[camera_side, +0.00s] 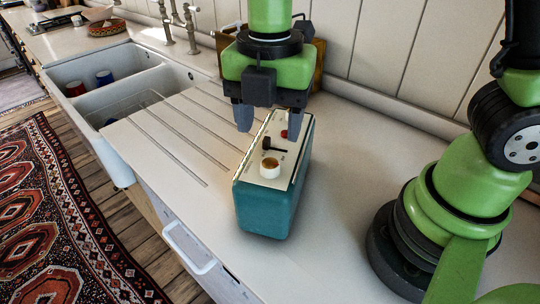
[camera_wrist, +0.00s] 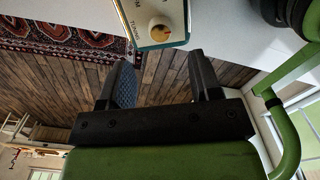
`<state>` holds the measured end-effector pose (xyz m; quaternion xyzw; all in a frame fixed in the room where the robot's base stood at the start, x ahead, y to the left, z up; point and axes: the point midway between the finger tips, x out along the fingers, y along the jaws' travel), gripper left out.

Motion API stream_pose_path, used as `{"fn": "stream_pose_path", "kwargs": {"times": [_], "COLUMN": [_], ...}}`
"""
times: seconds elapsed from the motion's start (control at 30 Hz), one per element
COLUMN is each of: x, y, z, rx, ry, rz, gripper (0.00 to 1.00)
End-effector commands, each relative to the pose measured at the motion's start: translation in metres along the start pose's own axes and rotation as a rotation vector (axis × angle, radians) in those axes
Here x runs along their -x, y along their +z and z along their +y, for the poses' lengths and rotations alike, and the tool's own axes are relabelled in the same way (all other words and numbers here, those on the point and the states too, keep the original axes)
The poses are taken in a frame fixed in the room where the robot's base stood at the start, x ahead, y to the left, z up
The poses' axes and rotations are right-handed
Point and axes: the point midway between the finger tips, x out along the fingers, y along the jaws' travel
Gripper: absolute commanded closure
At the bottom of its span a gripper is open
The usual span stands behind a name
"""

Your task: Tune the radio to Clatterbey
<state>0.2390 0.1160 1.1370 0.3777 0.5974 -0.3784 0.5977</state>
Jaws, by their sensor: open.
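The radio (camera_side: 270,205) is a teal box standing on the counter, with a cream top panel. On its top are a cream tuning knob with a golden cap (camera_side: 270,170), a dark lever-like control (camera_side: 268,145) and a red knob (camera_side: 284,134). In the wrist view the tuning knob (camera_wrist: 160,30) shows at the top beside partly readable lettering; the rest of the radio is cut off. My gripper (camera_side: 270,122) is open and empty, pointing down around the radio's far end, apart from the tuning knob. Its fingers also show in the wrist view (camera_wrist: 160,75). I cannot read a station name.
A white double sink (camera_side: 125,85) with cups in it lies to the left, with a grooved drainboard (camera_side: 175,125) beside the radio. Wooden boards (camera_side: 318,62) lean at the wall behind my gripper. The counter right of the radio (camera_side: 345,175) is clear.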

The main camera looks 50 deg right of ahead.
Motion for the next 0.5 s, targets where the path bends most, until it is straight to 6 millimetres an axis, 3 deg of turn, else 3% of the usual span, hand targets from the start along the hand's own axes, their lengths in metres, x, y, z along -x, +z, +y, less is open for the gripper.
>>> {"fn": "stream_pose_path", "kwargs": {"times": [0.2,0.5], "x": [-0.042,-0.069], "y": [0.000,0.000], "z": [-0.001,0.000], "rx": [-0.002,-0.004], "ry": [-0.007,-0.001], "rz": [0.000,0.000], "gripper": [0.42,0.42]}}
